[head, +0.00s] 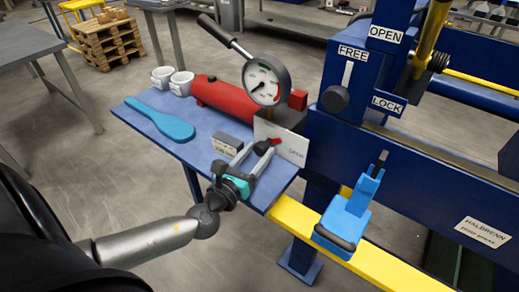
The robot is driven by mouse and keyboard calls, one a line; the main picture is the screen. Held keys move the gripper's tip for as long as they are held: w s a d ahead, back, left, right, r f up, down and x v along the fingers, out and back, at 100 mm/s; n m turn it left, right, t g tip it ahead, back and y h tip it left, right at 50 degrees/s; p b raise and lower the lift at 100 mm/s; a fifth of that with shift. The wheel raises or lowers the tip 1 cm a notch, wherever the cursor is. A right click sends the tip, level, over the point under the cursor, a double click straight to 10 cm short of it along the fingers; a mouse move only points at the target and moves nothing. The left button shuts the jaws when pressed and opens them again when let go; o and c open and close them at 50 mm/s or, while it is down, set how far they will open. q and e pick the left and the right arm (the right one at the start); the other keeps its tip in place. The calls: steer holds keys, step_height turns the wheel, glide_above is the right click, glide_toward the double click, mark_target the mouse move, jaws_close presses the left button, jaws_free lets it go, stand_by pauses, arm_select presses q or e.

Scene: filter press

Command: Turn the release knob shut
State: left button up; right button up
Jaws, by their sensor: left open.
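The release knob (263,147), black with a red part on its right side, sits in front of a small white plate (292,146) at the right end of the blue shelf. The word OPEN shows on the plate's right side; the plate's left part is partly covered. My left gripper (258,155) reaches in from the lower left over the shelf. Its two grey fingers are apart, with their tips close to the knob, one to each side of it in the picture. I cannot tell whether they touch it. My right gripper is not in view.
A red cylinder (226,97) with a round gauge (266,80) and a long lever stands behind the knob. A small grey box (228,142), a blue paddle (160,121) and white cups (181,83) share the shelf (190,150). The blue press frame (335,140) rises at right.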

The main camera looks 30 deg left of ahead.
arm_select(q)
steer(key=shift+w, duration=0.65)
jaws_close()
